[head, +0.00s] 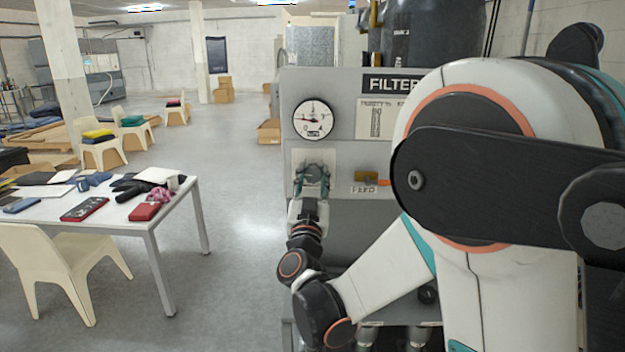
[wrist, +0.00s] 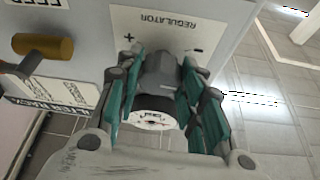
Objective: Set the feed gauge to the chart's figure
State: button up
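The round white gauge (head: 313,119) is on the grey filter panel (head: 346,90) in the head view. Its dark needle points roughly left; its figures are too small to read. The chart (head: 375,122) is right of it, partly behind my arm, its figures unreadable. Below the gauge is the dark regulator knob (head: 314,173), on a plate marked REGULATOR, + and − (wrist: 165,22) in the wrist view. My gripper (head: 312,181) has its teal fingers on both sides of the knob (wrist: 158,80). I cannot tell whether they press on it.
An orange-yellow handle (head: 370,178) by the FEED label is just right of the knob; it also shows in the wrist view (wrist: 43,46). A table (head: 120,220) with cloths and boxes and a pale chair (head: 62,265) stand at left. Floor between table and panel is clear.

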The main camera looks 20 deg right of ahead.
jog(key=shift+m, duration=0.4)
jog(key=m+h, duration=0.1)
jog(key=m, duration=0.1)
jog(key=m+g+h+b, duration=0.1)
jog(key=m, duration=0.2)
jog(key=shift+a+g+h, duration=0.15)
jog(key=shift+g+h, duration=0.15)
jog(key=shift+h, duration=0.1)
jog(key=m+g, duration=0.1)
jog(key=m, duration=0.1)
jog(key=m+h, duration=0.1)
jog(key=m, duration=0.2)
jog(key=shift+w+a+r+g, duration=0.1)
jog(key=shift+r+g, duration=0.05)
jog(key=shift+g, duration=0.25)
jog(key=m+g, duration=0.1)
jog(key=m, duration=0.1)
jog(key=m+g+h+p, duration=0.1)
jog(key=m, duration=0.2)
jog(key=shift+r, duration=0.15)
jog(key=shift+m+g+y+p, duration=0.3)
jog(key=shift+m+g+p, duration=0.4)
jog(key=shift+m, duration=1.4)
jog(key=o, duration=1.1)
jog(key=shift+c, duration=0.2)
